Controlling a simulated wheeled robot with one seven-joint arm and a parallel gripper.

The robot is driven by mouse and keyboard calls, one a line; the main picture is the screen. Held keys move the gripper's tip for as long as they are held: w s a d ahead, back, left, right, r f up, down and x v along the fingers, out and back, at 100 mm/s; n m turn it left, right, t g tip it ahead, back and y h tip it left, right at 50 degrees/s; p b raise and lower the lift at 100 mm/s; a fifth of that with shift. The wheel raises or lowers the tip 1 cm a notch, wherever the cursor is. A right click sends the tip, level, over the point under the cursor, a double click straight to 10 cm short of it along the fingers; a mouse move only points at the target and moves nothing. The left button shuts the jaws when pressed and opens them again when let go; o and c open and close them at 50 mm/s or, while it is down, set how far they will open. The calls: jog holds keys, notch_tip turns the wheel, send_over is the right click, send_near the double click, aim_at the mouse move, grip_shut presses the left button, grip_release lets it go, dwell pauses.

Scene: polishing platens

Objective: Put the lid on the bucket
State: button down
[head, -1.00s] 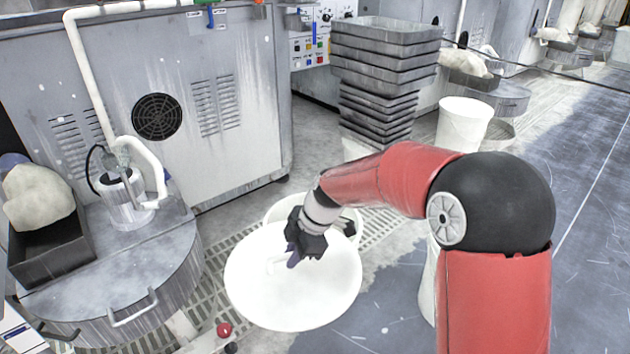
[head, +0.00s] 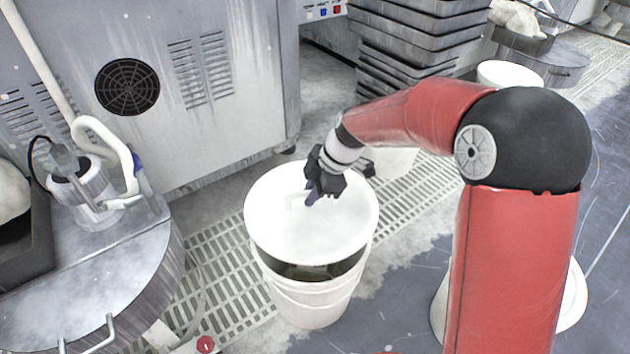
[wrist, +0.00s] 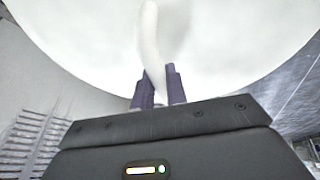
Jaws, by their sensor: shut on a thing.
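My gripper (head: 318,192) is shut on the handle of the round white lid (head: 305,230). In the wrist view the two dark fingers (wrist: 158,90) close around the curved white handle, and the lid (wrist: 225,45) fills the upper part. The white bucket (head: 308,300) stands on the floor grating below the lid. The lid is over the bucket's mouth, with a gap on the near side where the dark inside shows. Whether the lid's far edge touches the rim is hidden.
A grey round tank (head: 100,285) with handles stands at the left, and a grey machine cabinet (head: 230,120) behind it. Stacked grey bins (head: 410,45) and another white bucket (head: 510,75) stand at the back. A white round rim (head: 572,300) shows partly behind my arm at right.

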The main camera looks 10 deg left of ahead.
aim_at(316, 205)
jog(key=shift+s+f+b, duration=0.1)
jog(key=shift+f+b, duration=1.35)
jog(key=shift+f, duration=1.8)
jog(key=shift+f, duration=0.2)
jog(key=c, duration=1.3)
grip_release()
jog(key=v, duration=0.8)
jog(key=shift+p, duration=0.4)
jog(key=s+d+r+m+t+h+p, duration=0.1)
jog(key=s+d+r+m+t+p, duration=0.1)
jog(key=s+d+r+m, duration=0.35)
jog(key=s+d+r+m+t+h+p, duration=0.25)
jog(key=d+r+m, duration=0.35)
jog(key=d+r, duration=0.4)
jog(key=s+d+r+m+p, duration=0.1)
jog(key=s+d+m, duration=0.2)
jog(key=s+m, duration=0.1)
jog(key=s+d+r+m+t+h+p, duration=0.1)
jog(key=s+d+m, duration=0.3)
jog(key=s+d+r+m+p, duration=0.2)
jog(key=s+d+m, duration=0.1)
jog(key=s+m, duration=0.1)
jog(key=shift+s+d+t, duration=0.35)
jog(key=shift+s, duration=0.15)
